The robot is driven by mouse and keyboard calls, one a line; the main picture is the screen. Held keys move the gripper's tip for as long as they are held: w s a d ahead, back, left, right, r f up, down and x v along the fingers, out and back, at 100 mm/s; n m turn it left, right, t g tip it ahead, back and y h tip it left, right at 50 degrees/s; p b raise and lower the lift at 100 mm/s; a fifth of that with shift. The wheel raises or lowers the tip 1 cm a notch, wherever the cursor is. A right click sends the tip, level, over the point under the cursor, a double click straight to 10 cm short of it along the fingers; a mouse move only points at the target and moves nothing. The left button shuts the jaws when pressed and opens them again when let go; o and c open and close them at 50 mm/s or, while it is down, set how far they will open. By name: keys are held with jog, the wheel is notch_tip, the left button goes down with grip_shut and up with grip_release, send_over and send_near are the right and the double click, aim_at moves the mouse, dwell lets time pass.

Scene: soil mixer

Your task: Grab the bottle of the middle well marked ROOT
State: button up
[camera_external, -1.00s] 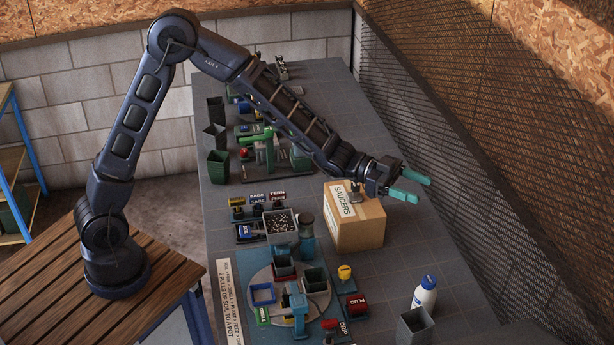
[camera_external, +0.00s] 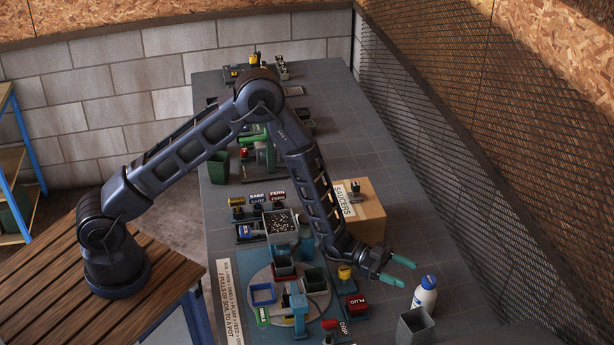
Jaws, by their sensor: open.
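No label reading ROOT can be made out, and I cannot tell which well is the middle one. A white and blue bottle (camera_external: 425,295) stands upright on the bench at the lower right, behind a grey pot. My gripper (camera_external: 400,271) is open and empty, its teal fingers pointing right. In the picture it is just up and left of the bottle, apart from it. Its height above the bench is hard to judge.
The SAUCERS box (camera_external: 362,225) stands behind my forearm. A grey square pot (camera_external: 415,327) is in front of the bottle. A turntable station (camera_external: 262,280) with pots, a yellow-topped part (camera_external: 345,272) and a red PLUG block (camera_external: 357,304) lie left. Bench behind the bottle is clear.

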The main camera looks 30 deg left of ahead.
aim_at(425, 298)
jog(key=d, duration=1)
jog(key=shift+f, duration=0.15)
grip_shut()
